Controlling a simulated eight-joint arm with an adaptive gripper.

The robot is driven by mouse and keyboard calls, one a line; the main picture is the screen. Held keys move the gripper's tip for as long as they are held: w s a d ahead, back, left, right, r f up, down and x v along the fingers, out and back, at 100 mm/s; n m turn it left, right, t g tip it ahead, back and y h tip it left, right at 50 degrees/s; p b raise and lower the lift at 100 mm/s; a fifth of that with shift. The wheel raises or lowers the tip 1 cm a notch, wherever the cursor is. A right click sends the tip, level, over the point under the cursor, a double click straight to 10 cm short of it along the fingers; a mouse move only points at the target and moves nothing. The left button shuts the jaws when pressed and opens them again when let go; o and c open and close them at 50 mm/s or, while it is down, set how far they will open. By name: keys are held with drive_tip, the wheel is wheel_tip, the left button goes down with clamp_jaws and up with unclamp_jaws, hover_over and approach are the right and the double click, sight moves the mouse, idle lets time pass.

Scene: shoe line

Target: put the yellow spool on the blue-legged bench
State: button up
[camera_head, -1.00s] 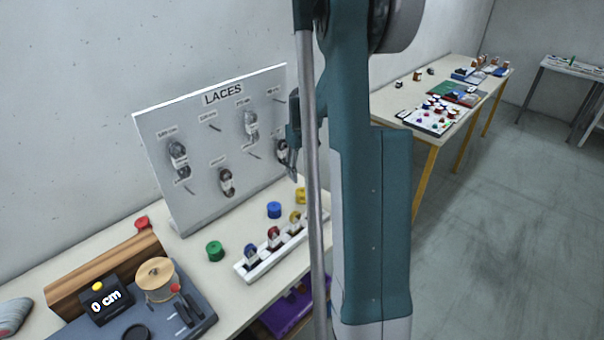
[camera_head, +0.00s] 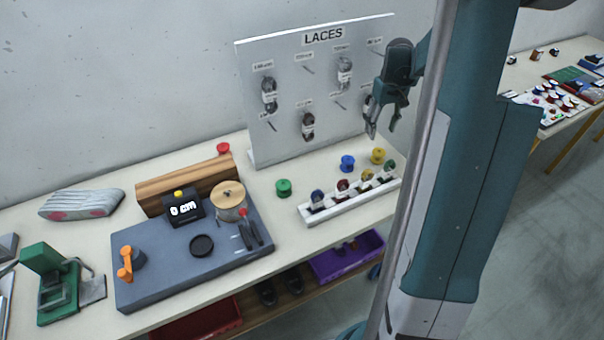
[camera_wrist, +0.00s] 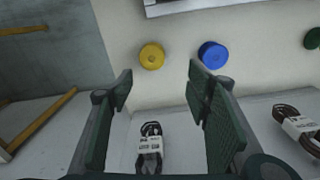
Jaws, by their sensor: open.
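The yellow spool (camera_head: 378,155) stands on the workbench (camera_head: 290,270) near the right end of the laces board, to the right of a blue spool. In the wrist view the yellow spool (camera_wrist: 152,56) lies beyond the fingertips, roughly in line with the gap between them. My gripper (camera_head: 381,128) is open and empty, pointing down above the bench by the board's right edge. Its two fingers also show apart in the wrist view (camera_wrist: 160,84). I cannot make out a blue-legged bench in the current views.
The blue spool (camera_head: 347,163) and green spool (camera_head: 283,188) stand to the left. A white rack of spools (camera_head: 318,216) lies in front. The laces board (camera_head: 290,130) with hanging laces stands close behind my gripper. A yellow-legged table (camera_head: 567,125) stands at right.

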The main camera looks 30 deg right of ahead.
drive_tip(key=s+a+r+t, duration=0.1)
drive_tip(key=s+a+r, duration=0.1)
drive_tip(key=a+r, duration=0.45)
drive_tip(key=s+a+r+n+t+h, duration=0.1)
drive_tip(key=a+r, duration=0.2)
drive_tip(key=a, duration=0.7)
drive_tip(key=s+a+r+t, duration=0.1)
drive_tip(key=s+a+r, duration=0.1)
drive_tip(key=a+r, duration=0.45)
drive_tip(key=s+a+t, duration=0.2)
drive_tip(key=s+a, duration=0.6)
drive_tip(key=a, duration=0.3)
drive_tip(key=s+a+n+t+y, duration=0.1)
drive_tip(key=s+a+t, duration=0.1)
drive_tip(key=s+a, duration=0.6)
drive_tip(key=shift+s+a+r, duration=0.15)
drive_tip(key=shift+s+a, duration=0.05)
drive_tip(key=shift+a, duration=1.8)
drive_tip(key=shift+f+b, duration=1.15)
